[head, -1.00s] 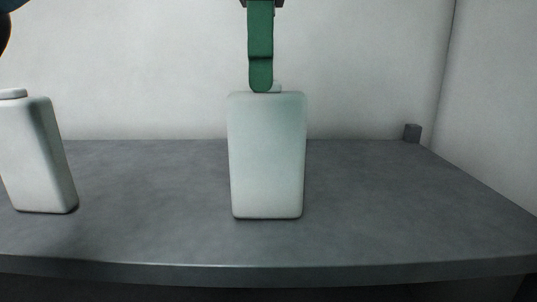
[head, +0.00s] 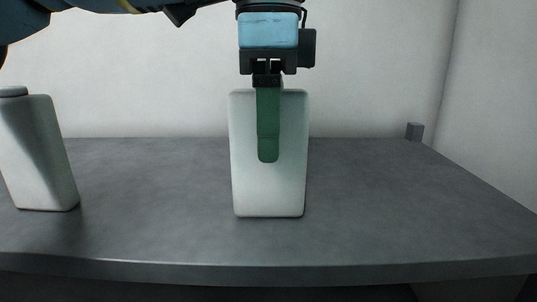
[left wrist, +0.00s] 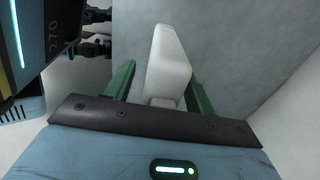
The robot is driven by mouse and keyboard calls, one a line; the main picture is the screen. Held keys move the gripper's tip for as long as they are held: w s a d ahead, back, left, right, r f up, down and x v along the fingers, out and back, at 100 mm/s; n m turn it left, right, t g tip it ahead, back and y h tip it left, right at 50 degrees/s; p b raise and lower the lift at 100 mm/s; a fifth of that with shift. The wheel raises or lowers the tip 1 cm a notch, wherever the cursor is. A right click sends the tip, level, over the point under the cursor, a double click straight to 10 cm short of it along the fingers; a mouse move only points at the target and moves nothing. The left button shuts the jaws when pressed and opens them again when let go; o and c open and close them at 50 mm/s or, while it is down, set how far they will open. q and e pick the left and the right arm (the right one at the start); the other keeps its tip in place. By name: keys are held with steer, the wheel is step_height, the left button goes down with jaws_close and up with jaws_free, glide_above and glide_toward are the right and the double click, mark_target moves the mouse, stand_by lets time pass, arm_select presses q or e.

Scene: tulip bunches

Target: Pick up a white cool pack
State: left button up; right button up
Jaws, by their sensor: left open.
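A white cool pack (head: 245,185) stands upright on a grey shelf (head: 390,220), in the middle of the head view. My left gripper (head: 268,150) points down at it from above, with one green finger in front of its upper face. In the left wrist view the pack (left wrist: 168,65) shows between the two spread green fingers of my left gripper (left wrist: 160,72), its cap end nearest the palm. I cannot tell whether a finger touches it. The far finger is hidden in the head view. A second white cool pack (head: 38,155) stands at the left. My right gripper is not in view.
A pale wall (head: 370,60) closes the back, and another wall stands on the right. The shelf is bare between the two packs and right of the middle one.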

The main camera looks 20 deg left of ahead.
arm_select(q)
steer(key=shift+c, duration=0.4)
jaws_close()
steer(key=shift+r, duration=0.1)
